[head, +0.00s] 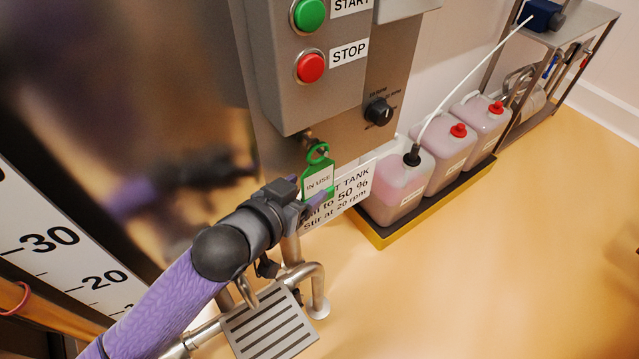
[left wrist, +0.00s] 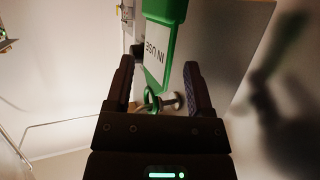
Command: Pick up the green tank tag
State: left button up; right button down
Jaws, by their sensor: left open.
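The green tank tag (head: 318,180) has a white IN USE label and a green ring at its top. It hangs by the ring from a small metal peg on the grey control box. My left gripper (head: 305,191) is open at the lower left of the tag in the head view. In the left wrist view the tag (left wrist: 157,50) shows between the two open fingers (left wrist: 160,82), with its ring and the peg nearer the palm. I cannot tell whether either finger touches it. My right gripper is not in view.
A printed sign (head: 350,186) is behind the tag. Several canisters (head: 395,190) stand in a yellow-edged tray at right. Pipes and a slotted plate (head: 268,325) lie below.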

pick_arm(q)
jog(key=x, duration=0.2)
jog(key=shift+w+d+f, duration=0.1)
jog(key=shift+w+d, duration=0.05)
jog(key=shift+w, duration=0.05)
grip_shut()
